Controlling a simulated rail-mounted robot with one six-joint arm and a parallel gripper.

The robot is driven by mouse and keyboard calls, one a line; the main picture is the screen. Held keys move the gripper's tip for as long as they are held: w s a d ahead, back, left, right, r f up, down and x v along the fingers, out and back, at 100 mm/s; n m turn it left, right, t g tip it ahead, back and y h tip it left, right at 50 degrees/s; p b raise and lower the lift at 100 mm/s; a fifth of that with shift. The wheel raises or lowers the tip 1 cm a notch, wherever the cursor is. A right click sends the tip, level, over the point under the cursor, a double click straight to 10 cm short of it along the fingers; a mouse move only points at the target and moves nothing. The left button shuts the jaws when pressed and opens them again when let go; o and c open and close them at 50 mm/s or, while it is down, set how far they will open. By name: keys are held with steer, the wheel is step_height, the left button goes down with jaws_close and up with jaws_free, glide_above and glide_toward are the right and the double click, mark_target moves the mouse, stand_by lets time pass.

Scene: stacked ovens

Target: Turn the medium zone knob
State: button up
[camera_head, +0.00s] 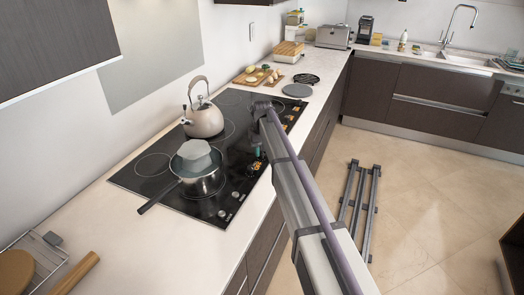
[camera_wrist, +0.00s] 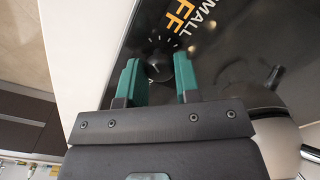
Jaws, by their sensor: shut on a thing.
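A small dark round knob (camera_wrist: 158,66) on the black cooktop (camera_head: 152,182) sits between my gripper's green fingers in the wrist view, with short white dial marks around it. My gripper (camera_wrist: 158,78) is shut on this knob. In the head view my gripper (camera_head: 257,150) reaches down to the cooktop's front edge and hides the knob. Lettering (camera_wrist: 180,18) near the knob reads "MALL" with orange "FF" under it, partly cut off. I cannot tell from it which zone this knob serves. Other knobs (camera_head: 222,213) stand along the same edge, nearer the camera.
A saucepan (camera_head: 204,184) with a grey piece over it stands left of my gripper, its handle pointing to the lower left. A kettle (camera_head: 203,120) stands behind it. Boards with food (camera_head: 258,76) lie farther back. The near counter (camera_head: 150,245) is mostly clear.

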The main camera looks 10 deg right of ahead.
mark_target(262, 152)
steer(key=shift+n, duration=0.6)
steer(key=o, duration=0.9)
step_height(262, 152, up, 11)
steer(key=p, duration=1)
steer(key=shift+f+p, duration=0.1)
steer(key=shift+p, duration=0.3)
